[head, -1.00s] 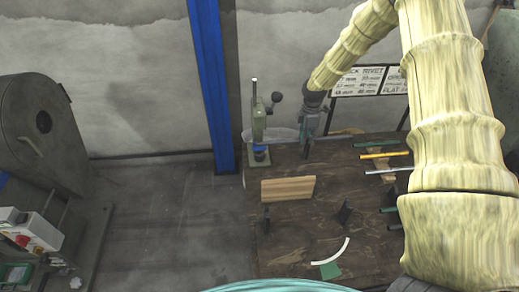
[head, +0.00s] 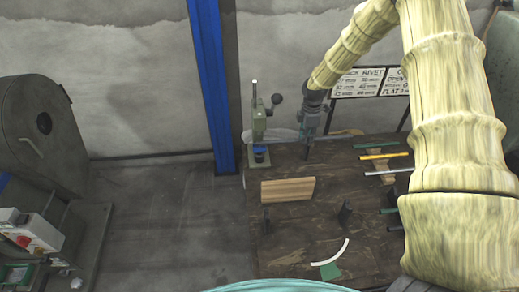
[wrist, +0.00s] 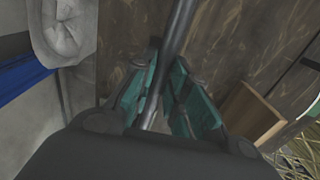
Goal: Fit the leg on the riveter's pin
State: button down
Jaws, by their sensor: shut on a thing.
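My gripper (head: 308,140) is over the back of the workbench, to the right of the riveter. It is shut on the leg, a thin grey tube (wrist: 180,28), which runs between the teal fingers (wrist: 158,100) in the wrist view. The leg and the riveter are apart. The riveter's pin is too small to make out, and the riveter is not clearly visible in the wrist view.
A wooden block (head: 288,189) stands on the brown bench (head: 300,228) in front of the riveter; it also shows in the wrist view (wrist: 252,114). Coloured tubes (head: 384,155) lie at the right. A white curved strip (head: 332,254) lies near the front. A blue post (head: 208,80) rises at the left.

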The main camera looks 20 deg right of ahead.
jog(key=shift+r, duration=0.6)
jog(key=c, duration=1.3)
grip_release()
notch_tip(320, 180, up, 12)
